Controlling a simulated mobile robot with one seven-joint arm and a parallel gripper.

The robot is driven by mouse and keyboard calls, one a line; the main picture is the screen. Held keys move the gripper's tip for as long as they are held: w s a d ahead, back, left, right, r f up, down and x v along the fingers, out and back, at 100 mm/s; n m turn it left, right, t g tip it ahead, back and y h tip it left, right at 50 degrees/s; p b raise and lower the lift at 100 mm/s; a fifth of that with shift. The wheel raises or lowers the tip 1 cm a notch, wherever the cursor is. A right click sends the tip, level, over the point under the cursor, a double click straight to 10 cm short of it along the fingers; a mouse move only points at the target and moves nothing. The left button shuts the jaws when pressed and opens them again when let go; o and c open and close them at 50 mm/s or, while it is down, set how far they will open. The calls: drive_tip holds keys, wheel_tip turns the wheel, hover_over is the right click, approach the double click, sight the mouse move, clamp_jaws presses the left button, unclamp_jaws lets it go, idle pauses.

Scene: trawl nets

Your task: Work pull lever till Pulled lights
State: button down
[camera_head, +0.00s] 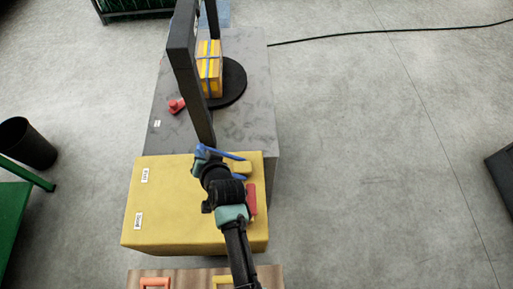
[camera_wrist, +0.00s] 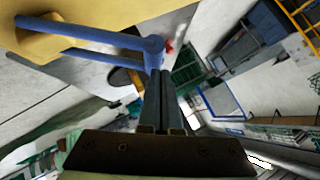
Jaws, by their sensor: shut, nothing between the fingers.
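A blue lever (camera_head: 222,153) is mounted on the top of the yellow box (camera_head: 175,228). In the wrist view the lever (camera_wrist: 95,38) shows as two blue bars running from the yellow body to a round blue end at the fingertips. My gripper (camera_wrist: 158,78) is shut with nothing between its fingers, and its tips overlap the lever's end in the picture; I cannot tell if they touch. In the head view my arm and wrist cover part of the yellow box top and the lever. Two small white labels (camera_head: 145,175) are on the box; their text is too small to read. I see no lit lamp.
A dark upright frame (camera_head: 186,60) stands on a grey box (camera_head: 255,130) behind the yellow one. A strapped yellow parcel (camera_head: 209,75) sits on a black disc (camera_head: 235,85), with a red knob (camera_head: 176,106) to its left. A red piece (camera_head: 251,198) lies beside my wrist.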

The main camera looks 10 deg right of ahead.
drive_tip(key=shift+s+a+f, duration=0.1)
drive_tip(key=shift+a+f, duration=0.15)
drive_tip(key=shift+a, duration=0.1)
idle(0.5)
drive_tip(key=s+d+r+p, duration=0.1)
drive_tip(key=s+d+r, duration=0.1)
drive_tip(key=s+r, duration=0.5)
drive_tip(key=shift+s+d+r, duration=0.15)
drive_tip(key=shift+d+r, duration=0.2)
drive_tip(key=shift+r, duration=1.6)
